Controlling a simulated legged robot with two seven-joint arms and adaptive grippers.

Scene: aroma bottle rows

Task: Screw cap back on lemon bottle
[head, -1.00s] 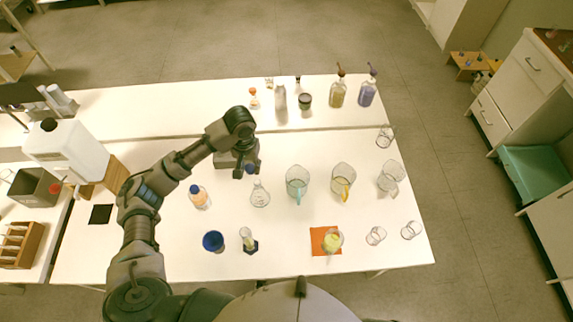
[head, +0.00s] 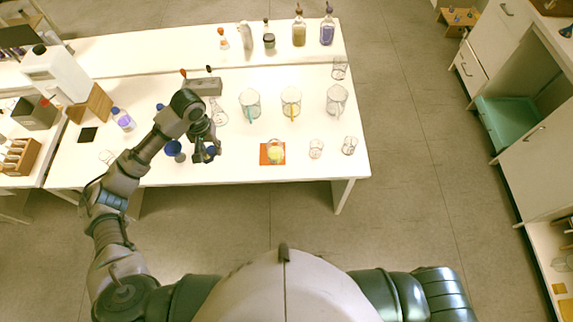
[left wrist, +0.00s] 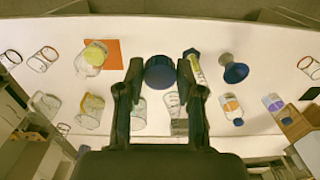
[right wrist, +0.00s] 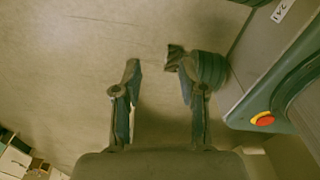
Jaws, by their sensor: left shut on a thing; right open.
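My left gripper (head: 205,150) is over the near part of the table, shut on a dark blue cap (left wrist: 160,72) that shows between its fingertips in the left wrist view. An orange-label bottle (left wrist: 231,106) and a purple-label bottle (left wrist: 272,102) stand upright beyond; the purple one also shows in the head view (head: 122,118). Both show blue at the top. The orange-label one is mostly hidden behind my arm in the head view. My right gripper (right wrist: 155,85) is open and empty over bare floor.
A cylinder (left wrist: 196,68) and a blue-footed piece (left wrist: 235,71) stand close to the held cap. A beaker of yellow liquid (head: 276,148) stands on an orange mat (head: 264,158). Jugs (head: 250,103) and a grey box (head: 204,86) stand behind. The table's near edge is close.

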